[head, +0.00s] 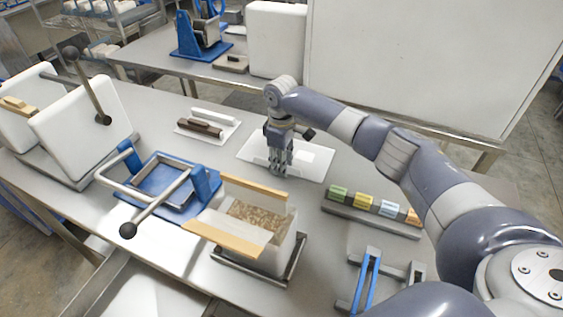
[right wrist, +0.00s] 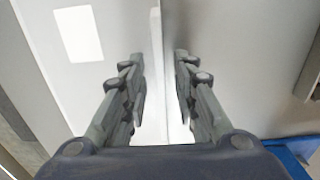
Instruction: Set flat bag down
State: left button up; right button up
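The flat bag (head: 312,172) is a pale, thin sheet with a brighter white rectangle on it, lying on the grey table in the middle of the head view. My right gripper (head: 279,168) points down over its left part. In the right wrist view the two fingers (right wrist: 160,65) stand apart with a gap between them. A thin white strip, perhaps the bag's edge or seam, runs between them without visibly touching either finger. The white rectangle (right wrist: 78,33) shows at the upper left there. Whether the fingertips touch the bag is unclear. My left gripper is not in view.
A white bin (head: 283,240) with brown granules stands in front. A blue frame with bars (head: 206,183) is left of it. A rack of coloured blocks (head: 370,214) lies right. A brown-handled tool (head: 200,128) rests at the back left. A white panel (head: 430,65) stands behind.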

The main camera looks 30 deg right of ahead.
notch_tip(320, 180, up, 12)
jog(key=b, duration=0.1)
jog(key=shift+r, duration=0.15)
dwell(0.6)
